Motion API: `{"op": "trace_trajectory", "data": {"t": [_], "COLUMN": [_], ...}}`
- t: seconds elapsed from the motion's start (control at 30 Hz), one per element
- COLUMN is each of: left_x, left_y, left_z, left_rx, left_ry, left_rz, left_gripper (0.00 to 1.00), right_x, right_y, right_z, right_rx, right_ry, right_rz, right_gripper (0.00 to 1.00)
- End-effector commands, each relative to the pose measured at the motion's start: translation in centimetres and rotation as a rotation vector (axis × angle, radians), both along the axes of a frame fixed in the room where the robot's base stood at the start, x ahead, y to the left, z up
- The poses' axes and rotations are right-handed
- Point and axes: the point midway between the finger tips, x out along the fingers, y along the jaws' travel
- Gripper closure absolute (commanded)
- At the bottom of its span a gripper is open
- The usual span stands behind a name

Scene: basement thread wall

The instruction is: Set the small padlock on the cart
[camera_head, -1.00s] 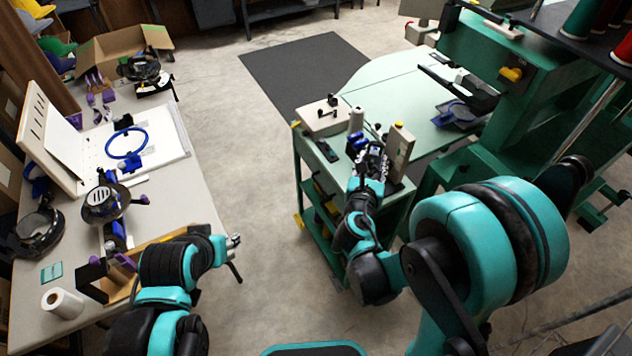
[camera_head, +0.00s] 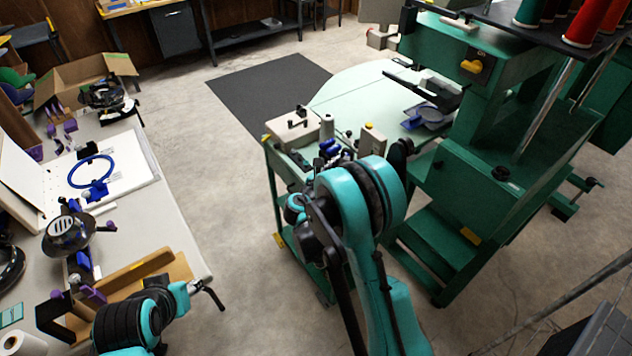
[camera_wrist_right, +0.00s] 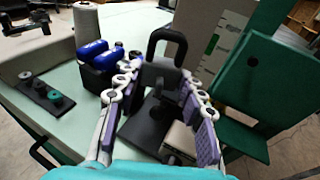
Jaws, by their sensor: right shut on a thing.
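The small padlock, with a thick black shackle (camera_wrist_right: 167,42) and a grey body, shows in the right wrist view. My right gripper (camera_wrist_right: 160,92) is shut on its body, with the shackle standing up beyond the fingertips. A dark flat base (camera_wrist_right: 148,128) shows below it; I cannot tell whether the padlock touches anything there. The green cart (camera_head: 272,165) stands mid-picture in the head view, and its pale top (camera_wrist_right: 62,112) lies under the gripper. In the head view my right arm hides that gripper. My left gripper (camera_head: 190,290) is at the workbench's front edge, its fingers unclear.
On the cart are blue cylinders in a black holder (camera_wrist_right: 97,75), a grey cone (camera_wrist_right: 87,22), a dark strip with discs (camera_wrist_right: 46,92) and an upright labelled box (camera_wrist_right: 215,42). A green machine (camera_head: 480,160) stands right. Floor (camera_head: 215,190) between workbench and cart is clear.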

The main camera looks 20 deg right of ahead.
Motion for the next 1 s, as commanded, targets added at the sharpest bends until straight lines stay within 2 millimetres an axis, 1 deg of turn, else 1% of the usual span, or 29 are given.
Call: {"op": "trace_trajectory", "data": {"t": [0.03, 0.2, 0.3, 0.4, 0.57, 0.67, 0.8, 0.83, 1.0], "left_x": [0.0, 0.0, 0.0, 0.0, 0.0, 0.0, 0.0, 0.0, 0.0], "left_y": [0.0, 0.0, 0.0, 0.0, 0.0, 0.0, 0.0, 0.0, 0.0], "left_z": [-0.8, -2.3, -2.9, -3.3, -3.6, -4.3, -5.5, -5.7, -5.5], "left_rx": [0.0, 0.0, 0.0, 0.0, 0.0, 0.0, 0.0, 0.0, 0.0], "left_ry": [0.0, 0.0, 0.0, 0.0, 0.0, 0.0, 0.0, 0.0, 0.0], "left_rz": [0.0, 0.0, 0.0, 0.0, 0.0, 0.0, 0.0, 0.0, 0.0], "left_gripper": [0.59, 0.59, 0.59, 0.59, 0.59, 0.59, 0.59, 0.59, 0.59], "right_x": [0.9, 3.7, 5.0, 5.8, 6.3, 6.3, 6.3, 6.3, 6.3], "right_y": [1.1, 4.2, 5.6, 6.6, 7.1, 7.1, 7.1, 7.1, 7.0], "right_z": [-1.1, -3.6, -4.7, -5.4, -5.9, -7.1, -9.4, -9.7, -9.6], "right_rx": [0.0, -0.001, -0.002, -0.002, -0.001, -0.001, 0.0, -0.001, 0.0], "right_ry": [0.0, 0.0, 0.0, 0.0, 0.0, 0.0, 0.0, 0.0, 0.0], "right_rz": [0.004, 0.005, 0.004, 0.003, 0.002, 0.002, 0.002, 0.002, 0.003], "right_gripper": [0.96, 0.96, 0.96, 0.96, 0.96, 0.96, 0.96, 0.96, 0.96]}}
